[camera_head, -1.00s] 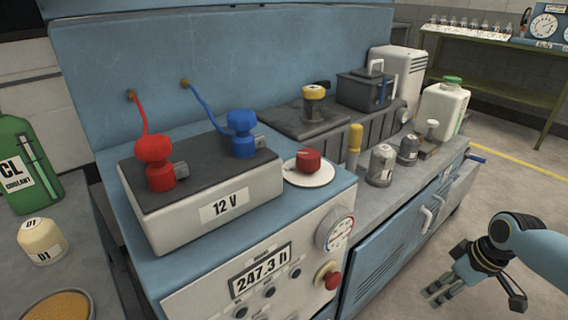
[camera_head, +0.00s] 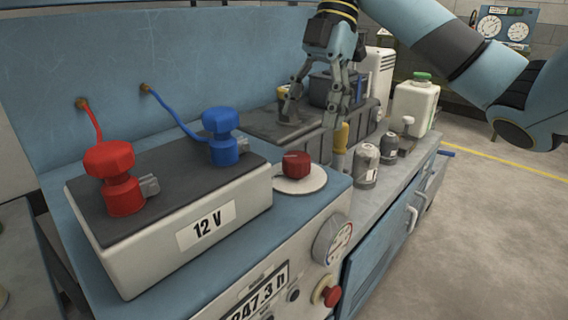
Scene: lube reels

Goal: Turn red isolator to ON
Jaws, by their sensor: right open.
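The red isolator (camera_head: 296,165) is a red knob on a round white plate (camera_head: 313,181), on the blue cabinet top just right of the 12 V battery. Its ON and OFF marks cannot be read. My right gripper (camera_head: 312,122) points down with its fingers spread open and empty. It hangs above and behind the isolator in the picture, in front of the dark engine block, apart from the knob. My left gripper is not in view.
The 12 V battery (camera_head: 208,229) carries a red terminal clamp (camera_head: 115,178) and a blue one (camera_head: 224,136). A yellow-topped dipstick (camera_head: 341,138), grey filters (camera_head: 366,166) and a white jug (camera_head: 414,107) stand right of the isolator. A red button (camera_head: 328,292) is on the front panel.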

